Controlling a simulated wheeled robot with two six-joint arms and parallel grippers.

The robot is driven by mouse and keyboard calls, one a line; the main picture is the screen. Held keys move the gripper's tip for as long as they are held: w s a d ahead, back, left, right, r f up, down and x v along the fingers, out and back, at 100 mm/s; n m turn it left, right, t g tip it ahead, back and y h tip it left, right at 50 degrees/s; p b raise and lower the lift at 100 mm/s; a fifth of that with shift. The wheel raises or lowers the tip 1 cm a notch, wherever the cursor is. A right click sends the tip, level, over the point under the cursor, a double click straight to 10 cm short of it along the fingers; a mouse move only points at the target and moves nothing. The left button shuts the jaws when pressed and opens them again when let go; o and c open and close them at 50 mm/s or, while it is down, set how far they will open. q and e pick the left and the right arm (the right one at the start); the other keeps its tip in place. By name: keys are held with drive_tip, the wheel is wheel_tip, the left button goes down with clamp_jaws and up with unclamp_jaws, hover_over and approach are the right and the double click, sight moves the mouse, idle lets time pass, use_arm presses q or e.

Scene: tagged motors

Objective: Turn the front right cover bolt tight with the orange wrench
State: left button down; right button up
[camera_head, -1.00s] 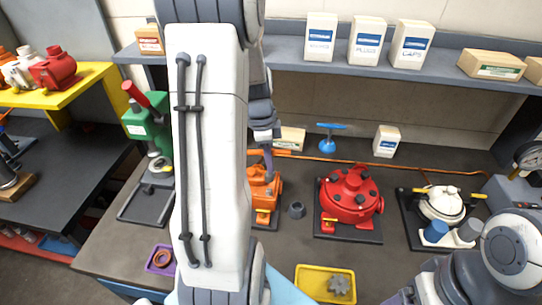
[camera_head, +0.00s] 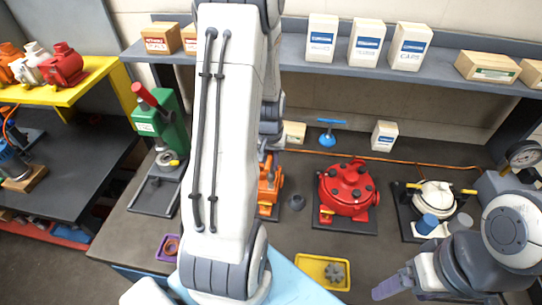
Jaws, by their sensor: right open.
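A red motor (camera_head: 347,190) with a round cover and several dark bolts stands on a dark plate right of centre. A dark bolt (camera_head: 368,187) shows at the right of its cover. An orange motor (camera_head: 267,187) stands left of it, partly hidden by my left arm. I cannot make out the orange wrench. My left gripper (camera_head: 266,157) is mostly hidden behind its own arm, close above the orange motor; its jaws do not show clearly. My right gripper (camera_head: 383,290) is open at the bottom, in front of the red motor and apart from it.
A yellow tray (camera_head: 306,267) with a grey gear lies in front of the red motor. A white-topped unit (camera_head: 433,197) with yellow handles stands to its right. A green press (camera_head: 160,125) stands at left. An orange cord (camera_head: 400,158) runs along the back.

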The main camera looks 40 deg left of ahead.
sight(270, 172)
use_arm(q)
drive_tip(key=shift+n, duration=0.5)
drive_tip(key=n+b, duration=0.1)
drive_tip(key=f+n+b, duration=0.1)
drive_tip(key=n, duration=0.1)
drive_tip(key=shift+b, duration=0.35)
drive_tip(key=shift+n+y+b, duration=0.3)
drive_tip(key=shift+n+b, duration=0.45)
drive_tip(key=shift+n, duration=0.35)
drive_tip(key=shift+n+g+b, duration=0.3)
drive_tip(key=shift+n+b, duration=0.05)
drive_tip(key=shift+n, duration=0.55)
drive_tip(key=shift+r, duration=0.1)
drive_tip(key=shift+f+b, duration=1.1)
drive_tip(key=shift+f, duration=0.2)
